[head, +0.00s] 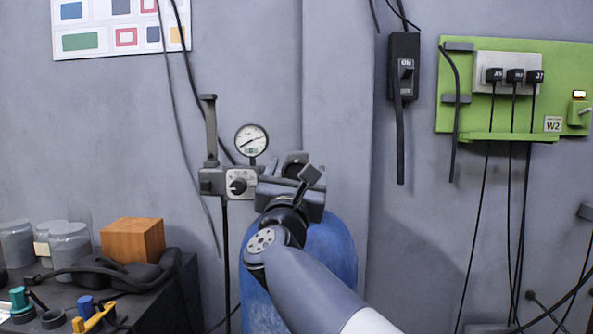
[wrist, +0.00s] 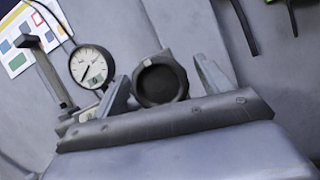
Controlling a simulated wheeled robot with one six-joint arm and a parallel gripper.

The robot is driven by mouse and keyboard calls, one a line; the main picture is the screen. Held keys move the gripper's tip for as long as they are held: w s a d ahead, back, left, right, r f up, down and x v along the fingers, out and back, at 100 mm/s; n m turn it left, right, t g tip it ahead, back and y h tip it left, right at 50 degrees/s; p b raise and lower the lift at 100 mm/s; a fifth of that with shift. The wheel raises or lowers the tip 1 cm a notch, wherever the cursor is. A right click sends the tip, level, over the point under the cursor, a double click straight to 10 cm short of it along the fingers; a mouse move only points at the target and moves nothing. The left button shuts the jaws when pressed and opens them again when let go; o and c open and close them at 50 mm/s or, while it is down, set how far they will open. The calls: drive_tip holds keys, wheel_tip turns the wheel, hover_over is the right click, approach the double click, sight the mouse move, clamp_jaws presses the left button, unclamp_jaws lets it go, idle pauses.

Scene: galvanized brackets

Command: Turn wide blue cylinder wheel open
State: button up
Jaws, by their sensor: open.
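The wide blue cylinder (head: 335,250) stands upright against the wall in the head view, partly hidden behind my arm. Its wheel seems to be the dark round part (head: 295,162) at its top, just beyond my gripper (head: 290,188). In the wrist view the dark round wheel (wrist: 160,82) with a black hollow centre lies between the two fingers of my gripper (wrist: 161,70). The fingers are spread, with a gap visible on both sides of it. I cannot tell how deep the wheel sits between them.
A pressure gauge (head: 251,140) and a regulator box (head: 240,184) with a black knob are close left of the gripper. A black bench (head: 165,300) with jars and an orange block is at left. A switch (head: 405,70) and green panel (head: 460,95) hang at right.

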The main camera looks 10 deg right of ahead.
drive_tip(key=c, duration=1)
drive_tip(key=shift+o, duration=0.2)
